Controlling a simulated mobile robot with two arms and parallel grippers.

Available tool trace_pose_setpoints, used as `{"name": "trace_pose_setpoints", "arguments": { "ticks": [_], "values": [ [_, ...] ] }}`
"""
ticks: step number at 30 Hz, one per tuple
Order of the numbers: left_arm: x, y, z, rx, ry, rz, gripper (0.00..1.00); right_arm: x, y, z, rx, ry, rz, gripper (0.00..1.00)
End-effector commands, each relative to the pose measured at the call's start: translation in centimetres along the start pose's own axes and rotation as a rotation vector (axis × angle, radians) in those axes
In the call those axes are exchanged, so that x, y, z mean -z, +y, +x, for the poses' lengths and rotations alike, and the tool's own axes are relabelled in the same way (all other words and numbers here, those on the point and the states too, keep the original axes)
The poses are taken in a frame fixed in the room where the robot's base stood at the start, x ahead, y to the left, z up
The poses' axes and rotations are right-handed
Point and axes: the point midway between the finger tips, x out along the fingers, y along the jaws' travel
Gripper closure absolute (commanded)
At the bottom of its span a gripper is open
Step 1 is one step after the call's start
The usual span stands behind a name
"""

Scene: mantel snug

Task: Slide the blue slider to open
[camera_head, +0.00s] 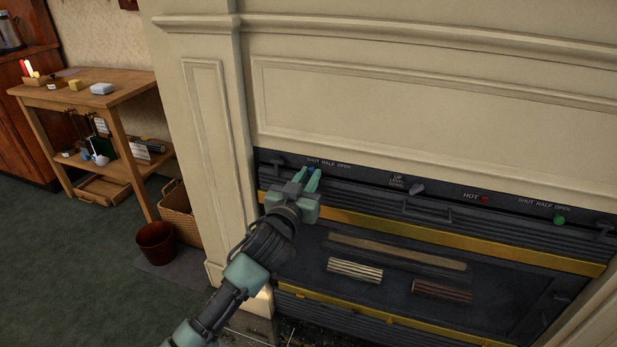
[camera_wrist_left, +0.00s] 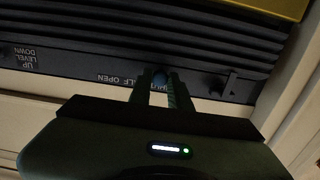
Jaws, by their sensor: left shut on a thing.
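The blue slider (camera_wrist_left: 160,78) is a small rounded knob on the dark panel strip under the mantel. In the left wrist view it sits between my left gripper's fingertips, by the "SHUT" end of an upside-down "SHUT HALF OPEN" label. In the head view my left gripper (camera_head: 309,175) reaches up to that strip, just below the word "SHUT". Its fingers are shut on the slider and mostly hide it there. My right gripper is not in view.
The strip also carries a grey lever (camera_head: 417,188), a red light (camera_head: 485,199) and a green knob (camera_head: 559,219) under a second label. Dark slatted panels with yellow bars lie below. A wooden side table (camera_head: 125,93), wicker basket (camera_head: 180,218) and brown bin (camera_head: 156,243) stand left.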

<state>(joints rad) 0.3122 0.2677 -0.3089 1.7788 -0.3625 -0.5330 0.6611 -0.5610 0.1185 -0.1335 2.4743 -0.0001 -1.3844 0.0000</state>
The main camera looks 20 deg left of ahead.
Motion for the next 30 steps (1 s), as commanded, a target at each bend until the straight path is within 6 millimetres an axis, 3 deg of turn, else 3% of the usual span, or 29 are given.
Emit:
{"name": "trace_pose_setpoints", "arguments": {
  "ticks": [22,26,30],
  "values": [
    [-0.1,0.1,0.0,0.000,-0.001,-0.001,1.00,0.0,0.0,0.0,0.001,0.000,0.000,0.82],
    [-0.1,1.7,0.0,-0.002,-0.002,-0.007,1.00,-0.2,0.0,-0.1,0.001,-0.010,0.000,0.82],
    [-0.1,4.5,0.0,-0.002,-0.003,-0.008,1.00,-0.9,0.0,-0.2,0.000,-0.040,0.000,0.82]
  ]
}}
